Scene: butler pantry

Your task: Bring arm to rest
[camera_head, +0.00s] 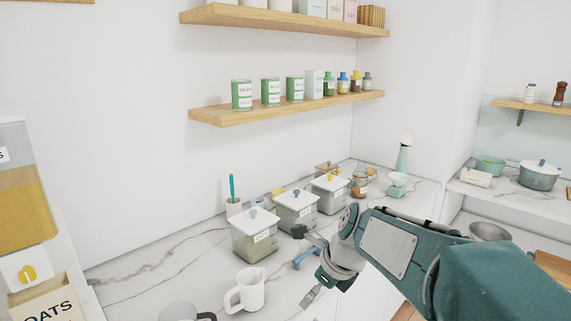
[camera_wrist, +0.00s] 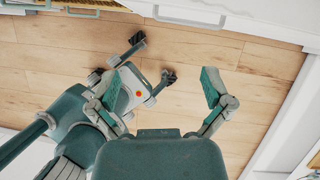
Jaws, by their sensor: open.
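My teal and grey arm reaches in from the lower right of the head view. My gripper (camera_head: 307,267) is at its left end, by the front edge of the marble counter (camera_head: 140,276). In the wrist view my gripper (camera_wrist: 158,88) has its two fingers spread wide, with nothing held between them. Beyond the fingers the wrist view shows the wooden floor (camera_wrist: 225,55) and parts of my own body. A blue object (camera_head: 307,257) shows right by the gripper in the head view; I cannot tell whether they touch.
Lidded clear canisters (camera_head: 254,238) stand along the counter behind the gripper. A white jug (camera_head: 246,291) is to its left. Wooden shelves (camera_head: 290,108) with tins and bottles hang above. A pot (camera_head: 539,175) sits at the right. Floor around my body looks largely clear.

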